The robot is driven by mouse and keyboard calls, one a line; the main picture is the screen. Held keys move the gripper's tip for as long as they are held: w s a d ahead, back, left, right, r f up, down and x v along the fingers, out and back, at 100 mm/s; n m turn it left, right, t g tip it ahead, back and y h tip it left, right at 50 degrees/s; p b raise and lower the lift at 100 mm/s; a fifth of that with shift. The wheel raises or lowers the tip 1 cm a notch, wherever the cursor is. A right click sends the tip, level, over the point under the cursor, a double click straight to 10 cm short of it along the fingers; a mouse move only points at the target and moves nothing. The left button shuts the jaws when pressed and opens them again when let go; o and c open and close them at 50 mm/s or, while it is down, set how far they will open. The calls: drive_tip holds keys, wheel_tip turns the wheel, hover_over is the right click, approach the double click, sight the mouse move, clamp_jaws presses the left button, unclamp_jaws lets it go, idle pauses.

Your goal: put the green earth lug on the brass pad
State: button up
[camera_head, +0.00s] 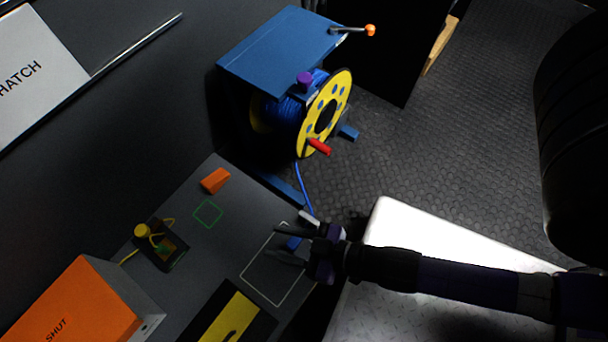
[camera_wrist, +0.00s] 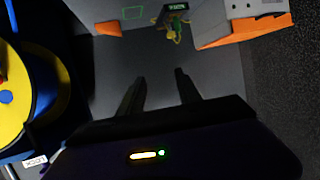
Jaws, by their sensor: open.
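The green earth lug (camera_head: 161,246) is small and shows on or just over the dark earth block, at the end of a yellow lead. The brownish brass pad (camera_head: 173,250) is on that block, close beside or under the lug. I cannot tell whether they touch. In the wrist view, the lug (camera_wrist: 176,39) and yellow lead hang at the block's near side, beyond my fingers. My gripper (camera_head: 276,244) is open and apart from the lug, over the white-outlined area to its right. Its fingers (camera_wrist: 160,85) show only bare grey surface between them.
A yellow knob (camera_head: 141,230) stands on the block. An orange wedge (camera_head: 215,180) and green outlined square (camera_head: 208,214) are behind it. An orange-and-grey box (camera_head: 90,305) stands in front. A blue-and-yellow cable reel (camera_head: 325,115) stands at the back. Grey surface lies between gripper and block.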

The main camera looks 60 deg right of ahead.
drive_tip(key=s+d+r+h, duration=0.1)
drive_tip(key=s+d+r, duration=0.1)
drive_tip(key=s+r, duration=0.2)
drive_tip(key=s+d+r+m+h, duration=0.1)
drive_tip(key=s+r, duration=0.3)
drive_tip(key=r, duration=0.7)
drive_tip(key=shift+s+d+r+t, duration=0.15)
drive_tip(key=shift+d+r+t, duration=0.2)
drive_tip(key=shift+d, duration=0.35)
